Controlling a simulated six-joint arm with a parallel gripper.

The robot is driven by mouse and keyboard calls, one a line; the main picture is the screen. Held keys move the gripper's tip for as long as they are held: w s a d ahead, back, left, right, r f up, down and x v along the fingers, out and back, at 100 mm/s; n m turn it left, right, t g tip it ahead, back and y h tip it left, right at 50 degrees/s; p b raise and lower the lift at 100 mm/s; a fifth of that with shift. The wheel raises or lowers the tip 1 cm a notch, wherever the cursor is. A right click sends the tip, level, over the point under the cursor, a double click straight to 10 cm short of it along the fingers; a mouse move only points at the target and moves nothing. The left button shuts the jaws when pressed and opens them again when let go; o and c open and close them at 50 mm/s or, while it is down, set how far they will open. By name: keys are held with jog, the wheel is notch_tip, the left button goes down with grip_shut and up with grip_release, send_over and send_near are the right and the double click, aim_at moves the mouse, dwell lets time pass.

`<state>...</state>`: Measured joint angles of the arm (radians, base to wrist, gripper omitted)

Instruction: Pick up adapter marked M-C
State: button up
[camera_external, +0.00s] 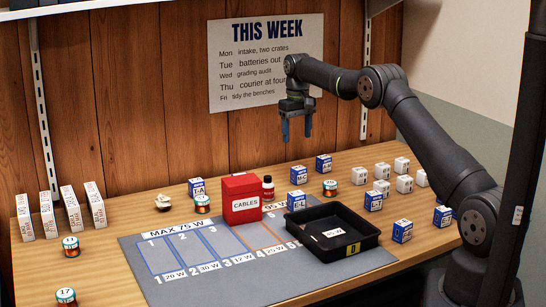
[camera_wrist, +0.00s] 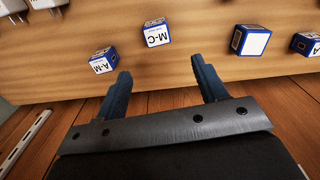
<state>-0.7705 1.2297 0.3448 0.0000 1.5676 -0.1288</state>
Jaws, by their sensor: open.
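The adapter marked M-C is a small blue and white box (camera_wrist: 156,33) near the top middle of the wrist view, its label facing the camera. In the external view it appears to be the blue box (camera_external: 299,175) behind the black tray, its print small there. My gripper (camera_external: 297,137) hangs above the back of the table, fingers pointing down, well clear of the boxes. In the wrist view my gripper (camera_wrist: 162,82) is open and empty, its two blue fingers apart, with M-C beyond the gap between them. Another blue box marked A-M (camera_wrist: 103,60) sits beside M-C, close to the left finger.
A red CABLES box (camera_external: 240,205), a small red bottle (camera_external: 268,188) and a black tray (camera_external: 347,248) stand on or beside the grey mat (camera_external: 165,268). White chargers (camera_external: 402,165) and more blue boxes (camera_external: 403,231) lie to the right. The wooden wall (camera_external: 120,110) rises close behind.

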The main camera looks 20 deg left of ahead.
aim_at(299, 168)
notch_tip(299, 168, down, 7)
jog(key=shift+f, duration=0.1)
jog(key=shift+s+d+f, duration=0.1)
jog(key=shift+d+f, duration=0.1)
jog(key=shift+f, duration=1.2)
jog(key=shift+s+d+f, duration=0.1)
jog(key=shift+d+f, duration=0.1)
jog(key=shift+f, duration=1.15)
jog(key=c, duration=1.1)
